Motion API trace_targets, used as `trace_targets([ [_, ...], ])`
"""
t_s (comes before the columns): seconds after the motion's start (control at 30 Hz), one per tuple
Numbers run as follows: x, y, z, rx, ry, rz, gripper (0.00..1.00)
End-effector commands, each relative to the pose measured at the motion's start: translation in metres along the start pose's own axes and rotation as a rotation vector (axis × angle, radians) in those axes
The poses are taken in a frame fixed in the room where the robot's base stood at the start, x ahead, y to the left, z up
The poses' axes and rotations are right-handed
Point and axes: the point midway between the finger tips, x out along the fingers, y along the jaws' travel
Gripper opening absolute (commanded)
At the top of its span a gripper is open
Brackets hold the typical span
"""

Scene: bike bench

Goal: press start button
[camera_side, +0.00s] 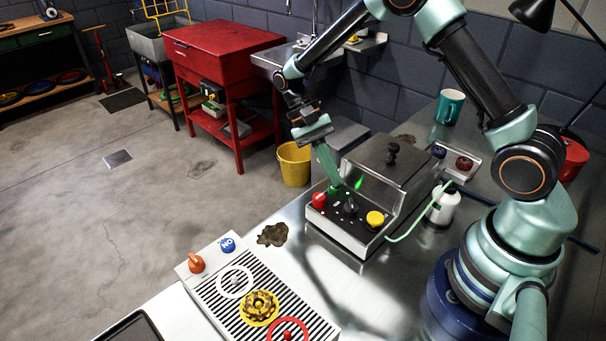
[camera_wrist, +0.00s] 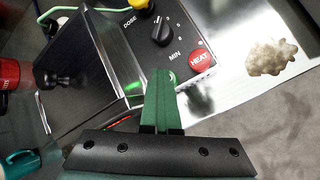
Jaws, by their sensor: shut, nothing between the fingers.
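The control box (camera_side: 345,235) stands on the steel bench. Its sloped panel carries a red button (camera_side: 319,200), a black knob (camera_side: 350,205) and a yellow button (camera_side: 375,218). In the wrist view the red button (camera_wrist: 201,59) reads HEAT, the yellow one (camera_wrist: 138,4) sits by DOSE, and the knob (camera_wrist: 162,30) is by MIN. No button marked start is readable. My gripper (camera_side: 334,188) is shut and empty, fingertips down at the panel's back edge, between red button and knob. Dark green shows at the tips; I cannot tell whether it is a button. The tips (camera_wrist: 160,72) hide the panel beneath them.
A lidded metal housing (camera_side: 385,165) rises behind the panel. A white bottle (camera_side: 443,205) with a pale green hose stands to its right. A teal mug (camera_side: 449,107) stands behind.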

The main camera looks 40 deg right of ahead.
Motion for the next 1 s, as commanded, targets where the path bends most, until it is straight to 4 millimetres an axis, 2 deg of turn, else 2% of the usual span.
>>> trace_targets([
  [1.0,0.0096,-0.0020,-0.0067,0.002,-0.003,-0.004,0.00],
])
